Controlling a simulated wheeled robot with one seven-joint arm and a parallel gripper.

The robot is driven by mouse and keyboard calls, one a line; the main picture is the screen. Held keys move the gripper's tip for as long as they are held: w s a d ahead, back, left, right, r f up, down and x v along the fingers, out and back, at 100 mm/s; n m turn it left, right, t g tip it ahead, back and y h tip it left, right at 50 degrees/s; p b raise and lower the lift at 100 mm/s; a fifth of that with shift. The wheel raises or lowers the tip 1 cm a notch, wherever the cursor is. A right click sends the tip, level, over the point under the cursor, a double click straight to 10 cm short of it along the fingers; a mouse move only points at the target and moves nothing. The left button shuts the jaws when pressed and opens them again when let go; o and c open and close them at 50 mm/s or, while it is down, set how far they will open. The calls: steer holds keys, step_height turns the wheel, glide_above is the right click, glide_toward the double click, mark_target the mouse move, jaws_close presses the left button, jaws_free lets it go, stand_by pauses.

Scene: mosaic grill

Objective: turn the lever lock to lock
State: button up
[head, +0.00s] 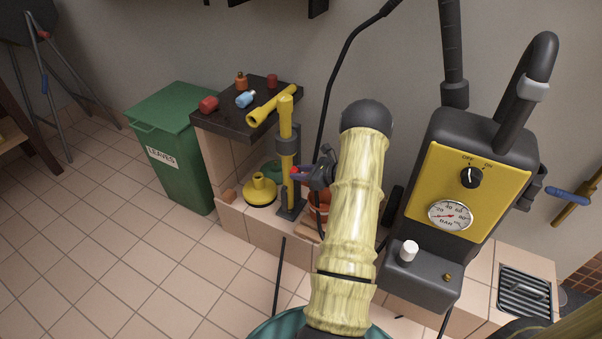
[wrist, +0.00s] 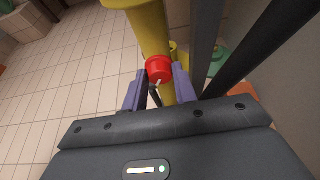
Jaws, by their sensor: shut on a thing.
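The lever lock appears as a red knob (wrist: 158,69) with a small white mark, in front of a yellow post (wrist: 148,28). In the head view the red knob (head: 294,171) shows as a small spot beside the upright yellow post (head: 287,130), which has a grey collar and a dark base. My gripper (head: 302,172) reaches the post from the right. In the wrist view my gripper's purple fingers (wrist: 157,88) stand on either side of the knob and are shut on it. The fingers partly hide the knob's lower side, and its turned position is hard to tell.
A green bin (head: 175,130) stands left. A yellow and black pressure machine (head: 465,190) stands right of my arm. Tiled floor at left is clear.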

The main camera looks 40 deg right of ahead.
steer(key=shift+a+n+t+h+b, duration=0.1)
steer(key=shift+n+t+h+b, duration=0.3)
steer(key=shift+n+h+b, duration=0.85)
steer(key=shift+n+y+b, duration=0.25)
steer(key=shift+y+b, duration=0.1)
steer(key=shift+b, duration=0.05)
steer(key=o, duration=1)
steer(key=shift+s, duration=0.15)
steer(key=p+v, duration=0.3)
steer(key=v, duration=0.4)
steer(key=shift+s, duration=0.15)
